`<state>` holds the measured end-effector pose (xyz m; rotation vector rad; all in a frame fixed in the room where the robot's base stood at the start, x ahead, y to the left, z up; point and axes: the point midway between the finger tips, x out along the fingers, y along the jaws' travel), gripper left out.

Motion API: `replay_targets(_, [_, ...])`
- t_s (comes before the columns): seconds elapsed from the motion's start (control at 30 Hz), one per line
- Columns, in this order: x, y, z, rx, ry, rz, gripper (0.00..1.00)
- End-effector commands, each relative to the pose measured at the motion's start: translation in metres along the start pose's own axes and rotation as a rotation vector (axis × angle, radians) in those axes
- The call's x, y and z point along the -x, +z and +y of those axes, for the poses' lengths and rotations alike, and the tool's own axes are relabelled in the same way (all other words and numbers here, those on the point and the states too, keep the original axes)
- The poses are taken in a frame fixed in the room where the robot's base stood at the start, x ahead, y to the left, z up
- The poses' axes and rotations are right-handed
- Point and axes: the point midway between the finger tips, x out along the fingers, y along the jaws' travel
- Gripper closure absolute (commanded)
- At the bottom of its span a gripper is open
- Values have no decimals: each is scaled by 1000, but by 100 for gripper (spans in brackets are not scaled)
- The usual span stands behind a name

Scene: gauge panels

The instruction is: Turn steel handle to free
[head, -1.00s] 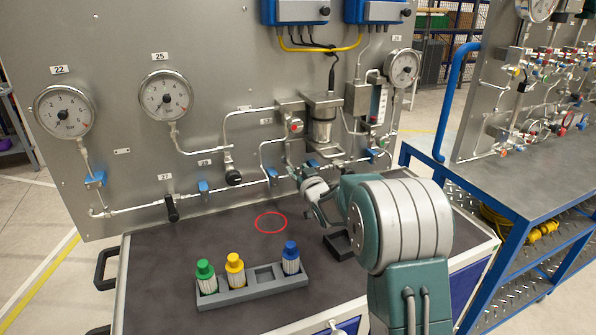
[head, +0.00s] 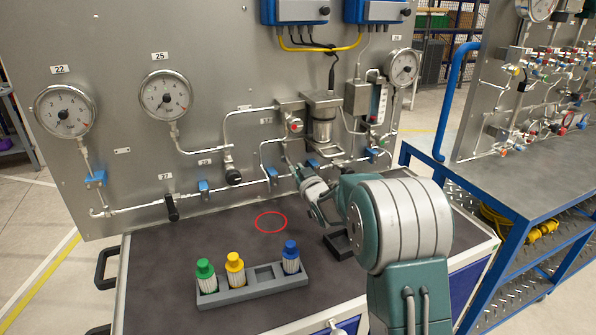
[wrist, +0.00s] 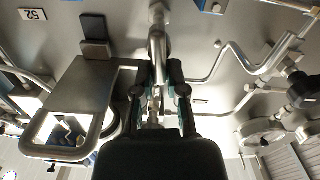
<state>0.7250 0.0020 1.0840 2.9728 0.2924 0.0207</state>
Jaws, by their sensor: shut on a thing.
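A steel handle (wrist: 157,48) shows in the wrist view as a bright metal bar running between the fingers of my gripper (wrist: 157,88). The gripper is shut on it, with one dark-padded finger on each side.
A steel bracket with a loop (wrist: 70,125) is close beside the gripper in the wrist view. Blue valve handles (head: 204,186) and pipes line the panel. On the bench, a grey rack (head: 252,288) holds green, yellow and blue-capped bottles. A red ring (head: 271,222) marks bare bench top.

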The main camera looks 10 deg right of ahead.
Motion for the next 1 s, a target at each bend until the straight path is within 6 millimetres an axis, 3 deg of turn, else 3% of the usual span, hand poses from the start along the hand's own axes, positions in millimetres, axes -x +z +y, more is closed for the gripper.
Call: replay_targets(1.0, [-1,7,-18,947,-3,3,100])
